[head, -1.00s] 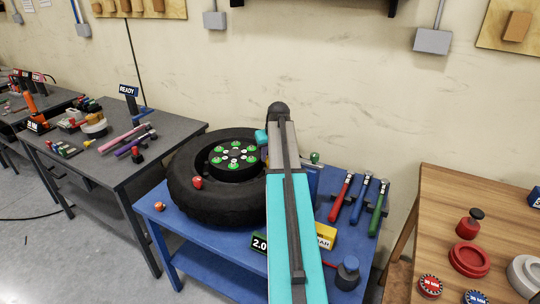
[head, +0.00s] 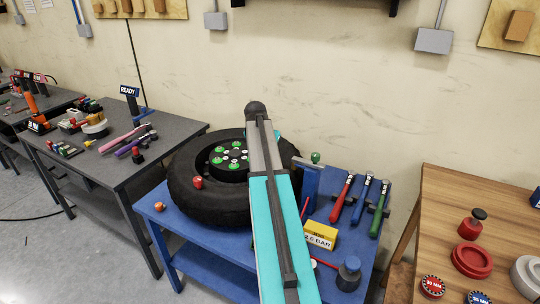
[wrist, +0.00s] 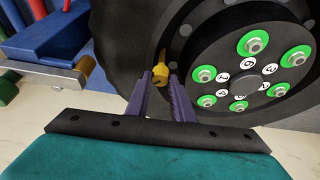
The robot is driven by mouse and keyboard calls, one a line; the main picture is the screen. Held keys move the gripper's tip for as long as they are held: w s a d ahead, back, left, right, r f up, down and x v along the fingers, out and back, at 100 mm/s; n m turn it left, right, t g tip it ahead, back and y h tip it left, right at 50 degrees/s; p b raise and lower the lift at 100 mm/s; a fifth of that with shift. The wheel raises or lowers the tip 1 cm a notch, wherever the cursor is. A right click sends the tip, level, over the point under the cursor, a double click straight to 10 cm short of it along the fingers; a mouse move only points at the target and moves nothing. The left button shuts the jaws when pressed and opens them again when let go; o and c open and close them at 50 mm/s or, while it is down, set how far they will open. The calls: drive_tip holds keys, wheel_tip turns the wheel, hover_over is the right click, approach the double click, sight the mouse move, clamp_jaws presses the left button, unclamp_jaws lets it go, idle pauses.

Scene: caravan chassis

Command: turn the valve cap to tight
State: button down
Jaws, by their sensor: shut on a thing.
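The valve cap (wrist: 161,73) is a small yellow piece at the edge of the wheel's dark rim in the wrist view. My gripper (wrist: 161,80) has its two purple-grey fingers on either side of the cap, shut on it. The tyre (wrist: 125,45) lies flat on the blue bench in the head view (head: 192,208). The wheel hub (wrist: 222,92) carries several green-ringed nuts with numbered white discs. In the head view my arm hides the cap and my gripper. No tightness mark on the cap can be made out.
A red knob (head: 198,183) sits on the tyre's left side. On the blue bench (head: 230,262), right of my arm, are a yellow 2.0 BAR block (head: 320,236) and red, blue and green-handled tools (head: 360,200). A wooden table (head: 440,215) stands at right.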

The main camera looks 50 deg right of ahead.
drive_tip(key=m+g, duration=0.1)
drive_tip(key=m, duration=0.2)
drive_tip(key=w+m+g+b, duration=0.1)
drive_tip(key=m, duration=0.2)
drive_tip(key=shift+w+a, duration=0.1)
drive_tip(key=shift+a, duration=0.05)
drive_tip(key=shift+r+m+g+b, duration=0.1)
drive_tip(key=shift+m+g+b, duration=0.55)
drive_tip(key=shift+m, duration=1.15)
drive_tip(key=shift+y, duration=0.3)
drive_tip(key=c, duration=1.5)
unclamp_jaws()
drive_tip(key=shift+c, duration=0.2)
drive_tip(key=b+v, duration=0.2)
drive_tip(key=v, duration=1.1)
drive_tip(key=shift+r, duration=0.3)
